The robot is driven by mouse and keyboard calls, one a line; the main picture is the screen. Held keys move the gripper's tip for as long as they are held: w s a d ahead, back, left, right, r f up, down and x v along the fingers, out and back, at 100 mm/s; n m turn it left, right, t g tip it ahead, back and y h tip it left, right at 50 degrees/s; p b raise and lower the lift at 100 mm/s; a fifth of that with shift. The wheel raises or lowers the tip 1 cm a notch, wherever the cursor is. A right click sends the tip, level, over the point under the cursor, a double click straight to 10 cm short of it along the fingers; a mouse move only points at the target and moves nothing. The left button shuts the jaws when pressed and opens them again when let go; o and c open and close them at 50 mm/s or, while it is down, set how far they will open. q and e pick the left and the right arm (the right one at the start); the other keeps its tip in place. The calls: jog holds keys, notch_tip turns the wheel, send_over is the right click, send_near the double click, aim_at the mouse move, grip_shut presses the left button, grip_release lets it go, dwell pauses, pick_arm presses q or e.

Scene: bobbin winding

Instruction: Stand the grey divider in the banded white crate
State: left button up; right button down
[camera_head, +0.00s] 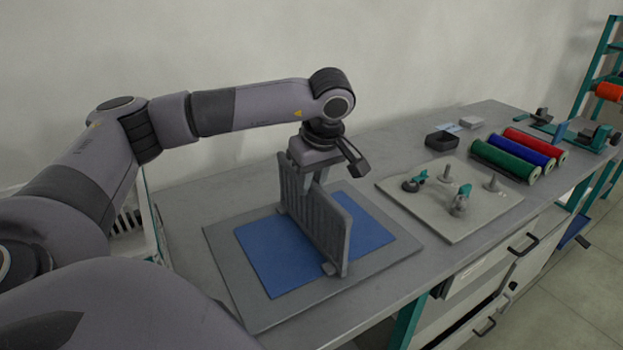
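The grey divider (332,228), a ribbed panel, stands upright on a blue mat (268,252) on the bench. My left gripper (311,184) points down at the divider's upper edge near its far end, with its fingers beside the panel. Whether the fingers press on it or stand apart cannot be made out. A white slotted thing with teal edging (126,222) shows at the left behind my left arm; it may be the banded white crate, but the arm hides most of it. My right gripper is not in view.
A grey board (388,254) lies under the blue mat. To the right, a pale plate (474,218) carries several small grey and teal fittings. Beyond are a dark tray (441,141) and green, blue and red rolls (507,159). A wall stands behind the bench.

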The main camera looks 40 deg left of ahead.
pick_arm(q)
grip_shut()
notch_tip(320, 180, up, 8)
jog(key=p, duration=0.6)
jog(key=shift+r+p, duration=0.1)
jog(key=shift+p, duration=0.25)
